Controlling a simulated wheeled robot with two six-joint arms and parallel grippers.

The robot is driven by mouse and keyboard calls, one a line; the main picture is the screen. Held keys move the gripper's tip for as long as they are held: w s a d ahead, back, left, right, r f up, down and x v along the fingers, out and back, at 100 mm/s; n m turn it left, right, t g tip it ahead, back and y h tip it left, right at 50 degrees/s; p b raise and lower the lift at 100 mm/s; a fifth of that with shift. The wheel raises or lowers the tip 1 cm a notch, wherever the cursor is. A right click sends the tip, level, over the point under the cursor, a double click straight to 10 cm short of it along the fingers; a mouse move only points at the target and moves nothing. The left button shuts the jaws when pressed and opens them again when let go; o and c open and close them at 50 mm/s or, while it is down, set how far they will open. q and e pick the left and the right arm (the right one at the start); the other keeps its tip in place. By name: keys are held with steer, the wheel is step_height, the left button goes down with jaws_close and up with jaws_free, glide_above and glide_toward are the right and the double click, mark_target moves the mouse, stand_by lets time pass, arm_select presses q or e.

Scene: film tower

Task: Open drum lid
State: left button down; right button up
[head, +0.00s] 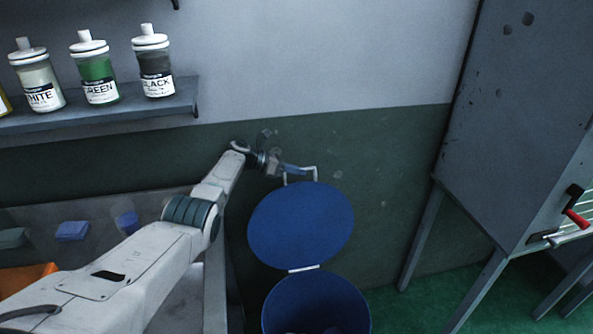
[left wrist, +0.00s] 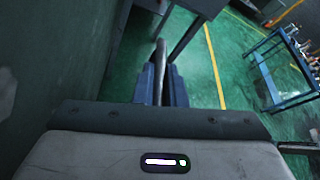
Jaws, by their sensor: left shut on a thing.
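The blue drum (head: 316,310) stands on the floor at the lower middle of the head view, its mouth uncovered. Its round blue lid (head: 300,228) is raised and tilted up behind the mouth, joined near a pale hinge piece at its lower edge. A pale handle (head: 315,174) is at the lid's top edge. My left gripper (head: 292,169) is shut on this handle. In the left wrist view my left gripper (left wrist: 161,88) has a grey bar between its fingers. My right gripper is in neither view.
A shelf (head: 150,113) with white, green and black bottles is on the wall at upper left. A grey cabinet (head: 515,110) on legs stands at right, with a red-handled lever (head: 577,218). A blue-framed rack (left wrist: 285,70) stands on open green floor in the wrist view.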

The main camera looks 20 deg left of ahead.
arm_select(q)
steer(key=shift+f, duration=0.1)
steer(key=c, duration=1.5)
jaws_free()
steer(key=shift+s+a+r, duration=0.2)
steer(key=shift+a, duration=0.25)
steer(key=b+v, duration=0.1)
steer(key=v, duration=0.8)
steer(key=shift+s+a+r, duration=0.15)
steer(key=shift+a, duration=0.15)
steer(key=shift+d, duration=0.1)
